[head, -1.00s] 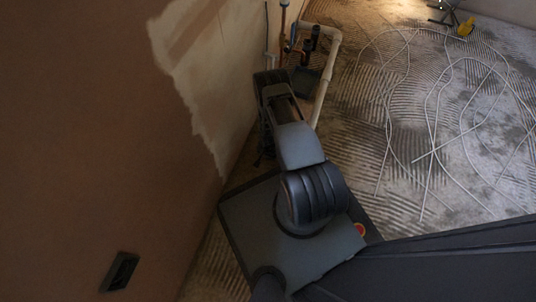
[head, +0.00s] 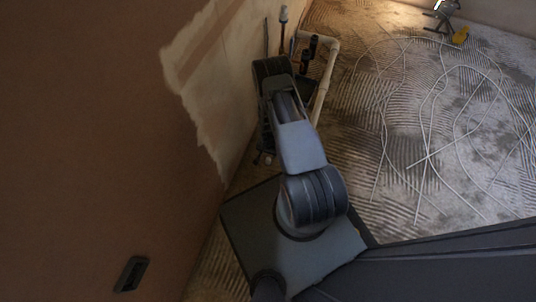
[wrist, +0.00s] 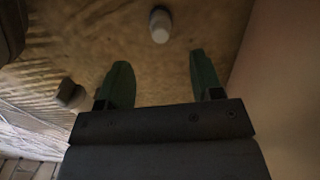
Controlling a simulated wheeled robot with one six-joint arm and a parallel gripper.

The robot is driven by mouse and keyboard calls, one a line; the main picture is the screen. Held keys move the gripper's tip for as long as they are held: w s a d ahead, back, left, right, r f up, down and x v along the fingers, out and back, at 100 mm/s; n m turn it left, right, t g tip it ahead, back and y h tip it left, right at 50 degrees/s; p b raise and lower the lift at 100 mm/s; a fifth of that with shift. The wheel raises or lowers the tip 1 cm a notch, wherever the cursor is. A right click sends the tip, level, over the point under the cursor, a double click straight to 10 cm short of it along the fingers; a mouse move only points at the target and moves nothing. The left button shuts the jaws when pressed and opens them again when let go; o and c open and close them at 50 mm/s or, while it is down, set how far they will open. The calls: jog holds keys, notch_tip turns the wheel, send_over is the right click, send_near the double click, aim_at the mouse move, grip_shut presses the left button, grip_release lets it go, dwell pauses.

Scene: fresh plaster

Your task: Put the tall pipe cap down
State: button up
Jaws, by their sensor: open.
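In the wrist view, a pale, upright-looking cap (wrist: 160,26) with a rounded light top stands on the brown floor; I take it for the tall pipe cap. My gripper (wrist: 160,60) has two dark green fingers spread wide, with nothing between them. The cap lies just past the fingertips, in line with the gap and apart from both fingers.
A second small grey piece (wrist: 70,93) lies left of the fingers. A wall rises close on the right (wrist: 285,90). A white pipe (head: 326,82) and upright pipe ends stand behind my arm. Loose pale cable (head: 425,120) covers the ridged floor at right.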

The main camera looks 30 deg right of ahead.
jog(key=shift+r+p, duration=0.3)
jog(key=shift+r, duration=0.85)
